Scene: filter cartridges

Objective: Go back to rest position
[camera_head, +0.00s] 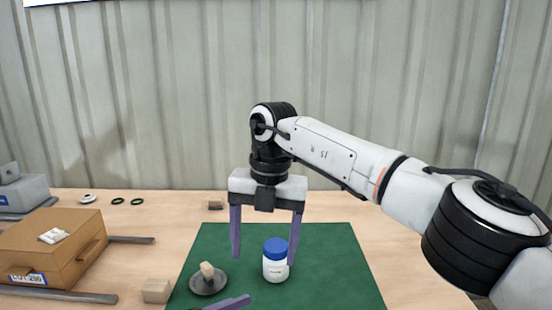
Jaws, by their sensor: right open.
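My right gripper (264,260) points down over the green mat (335,270), with its two purple fingers spread apart. A white jar with a blue lid (275,270) stands upright on the mat, low between the fingers as seen here and close to the right-hand finger. I cannot tell whether that finger touches it. At the bottom edge, a purple finger of my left gripper (236,302) shows; the rest of that gripper is out of view.
A dark round dish (208,284) with a pale piece (207,270) stands on the mat's left. A wooden block (156,291) is beside the mat, another block (215,203) behind it. A brown box (50,247) and grey bars (60,295) lie left. The table's right side looks clear.

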